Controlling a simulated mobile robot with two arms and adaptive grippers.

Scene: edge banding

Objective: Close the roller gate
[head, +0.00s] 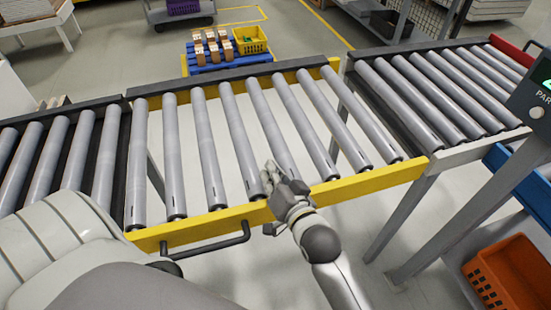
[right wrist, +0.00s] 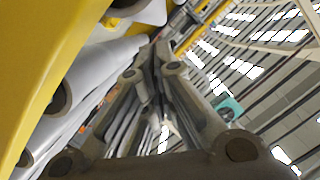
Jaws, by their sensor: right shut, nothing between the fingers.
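The roller gate is the middle section, with grey rollers between yellow rails (head: 377,180). It spans between the left and right conveyors and looks about level with them; I cannot tell whether its ends are fully seated or latched. A black handle (head: 215,246) sits on its near rail, left of my right gripper. My right gripper (head: 279,180) is shut and empty at the near rail, its fingers overlapping the rail and roller ends. In the right wrist view, the yellow rail (right wrist: 40,60) passes close beside the fingers; contact is unclear. My left gripper is not in view.
Fixed roller conveyors stand left (head: 60,165) and right (head: 430,90) of the gate. A control panel (head: 532,100) and an orange crate (head: 512,275) are at right. Behind the gate, a blue pallet (head: 215,66) holds cartons and a yellow crate (head: 250,40).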

